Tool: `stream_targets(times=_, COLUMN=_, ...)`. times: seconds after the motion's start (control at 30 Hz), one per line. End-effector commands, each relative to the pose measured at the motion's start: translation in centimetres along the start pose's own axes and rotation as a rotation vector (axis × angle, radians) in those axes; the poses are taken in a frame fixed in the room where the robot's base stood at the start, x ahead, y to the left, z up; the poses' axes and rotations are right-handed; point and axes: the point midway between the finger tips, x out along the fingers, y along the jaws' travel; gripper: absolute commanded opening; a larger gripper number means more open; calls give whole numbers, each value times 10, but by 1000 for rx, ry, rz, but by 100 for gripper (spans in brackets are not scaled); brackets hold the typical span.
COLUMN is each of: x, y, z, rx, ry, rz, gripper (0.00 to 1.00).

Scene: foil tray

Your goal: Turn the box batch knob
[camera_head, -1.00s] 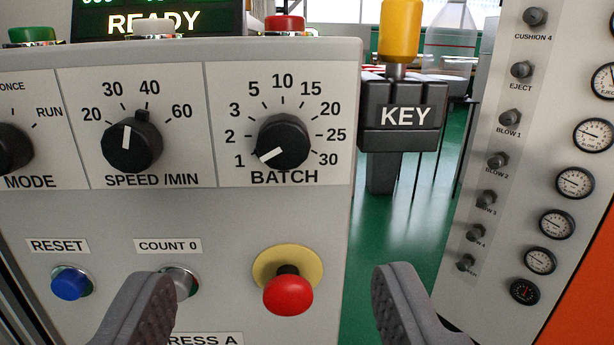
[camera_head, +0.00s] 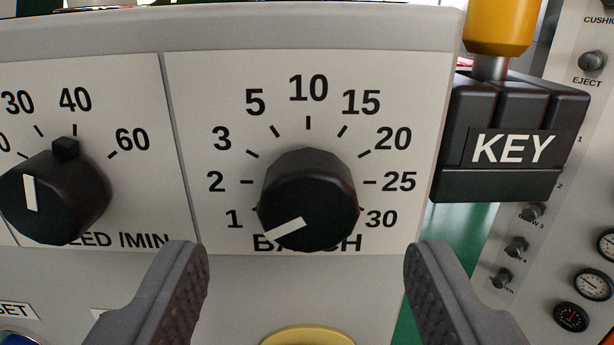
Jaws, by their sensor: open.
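The black batch knob (camera_head: 308,195) is on the white panel in the middle of the view. Its white pointer mark lies at the lower left, toward the 1 on a scale that runs from 1 to 30. The knob covers part of the BATCH label. My gripper (camera_head: 306,255) is open and empty. Its two grey ridged fingers stand at the lower left and lower right of the knob, apart from it in the picture.
The black speed knob (camera_head: 54,195) is to the left. At the right edge of the panel is a black KEY block (camera_head: 512,145) with a yellow handle (camera_head: 503,25) above it. The top of a yellow ring (camera_head: 315,337) shows below the knob. Gauges (camera_head: 592,284) stand at the far right.

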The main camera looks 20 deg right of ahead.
Motion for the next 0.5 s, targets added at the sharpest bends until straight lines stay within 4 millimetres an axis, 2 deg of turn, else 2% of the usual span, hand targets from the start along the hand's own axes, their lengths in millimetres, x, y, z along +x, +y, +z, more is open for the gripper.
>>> stream_targets(times=0.2, x=23, y=1, z=0, rx=1, ry=1, rz=2, gripper=56)
stream_targets(times=0.5, x=32, y=1, z=-2, rx=1, ry=3, rz=2, gripper=56)
